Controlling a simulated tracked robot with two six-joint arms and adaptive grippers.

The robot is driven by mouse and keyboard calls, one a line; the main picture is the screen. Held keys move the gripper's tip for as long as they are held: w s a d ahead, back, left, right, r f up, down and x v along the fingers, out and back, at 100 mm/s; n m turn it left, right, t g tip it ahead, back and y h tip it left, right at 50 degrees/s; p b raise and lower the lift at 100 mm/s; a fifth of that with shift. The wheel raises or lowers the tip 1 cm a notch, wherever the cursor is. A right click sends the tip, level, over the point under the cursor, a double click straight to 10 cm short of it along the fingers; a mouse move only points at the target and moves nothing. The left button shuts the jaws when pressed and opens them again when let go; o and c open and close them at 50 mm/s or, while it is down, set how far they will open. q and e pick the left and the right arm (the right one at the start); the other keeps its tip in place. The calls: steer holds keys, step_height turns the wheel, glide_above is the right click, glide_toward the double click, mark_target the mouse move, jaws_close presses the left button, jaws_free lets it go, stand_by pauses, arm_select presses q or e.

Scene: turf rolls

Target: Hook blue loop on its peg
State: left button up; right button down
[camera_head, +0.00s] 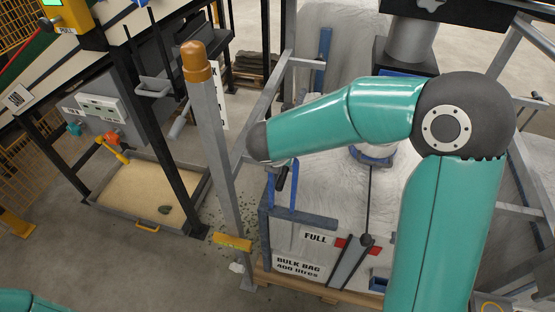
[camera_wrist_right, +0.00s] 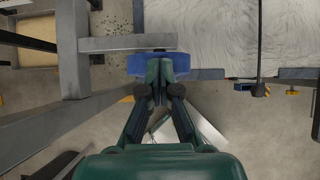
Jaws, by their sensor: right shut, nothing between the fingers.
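My right gripper (camera_wrist_right: 160,70) is shut, its dark green fingers together and nothing held between them. A blue loop strap (camera_wrist_right: 140,66) lies across the fingertips in the right wrist view, just beside the end of a grey bar that looks like the peg (camera_wrist_right: 125,43). In the head view, blue straps (camera_head: 294,188) stand upright at the bag's near left corner, below my right wrist. My wrist hides the peg's end there, and I cannot tell whether the loop is around it. My left gripper is out of view.
A white bulk bag (camera_head: 330,195) stands on a pallet inside a grey frame. An upright post (camera_head: 211,140) with an orange cap stands left of it. Another blue strap (camera_head: 323,48) shows farther back by a second stub. A sand tray (camera_head: 140,195) lies left.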

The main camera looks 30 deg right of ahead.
step_height(320, 180, up, 9)
steer(key=w+d, duration=0.1)
steer(key=s+a+f+m+g+y, duration=0.1)
steer(key=s+a+f+m+y, duration=0.2)
steer(key=f, duration=0.5)
steer(key=s+a+f+m+g+y, duration=0.2)
steer(key=s+a+f+m, duration=0.25)
steer(key=f, duration=0.45)
steer(key=s+a+f+m+g+y, duration=0.1)
steer(key=s+a+f+m+y, duration=0.1)
steer(key=a+f+m, duration=0.45)
steer(key=s+f+m+y, duration=0.2)
steer(key=s+f+m, duration=1)
steer(key=m, duration=0.3)
steer(key=shift+a+f+g+p, duration=0.3)
steer(key=shift+a+f+p, duration=0.05)
steer(key=shift+f, duration=0.05)
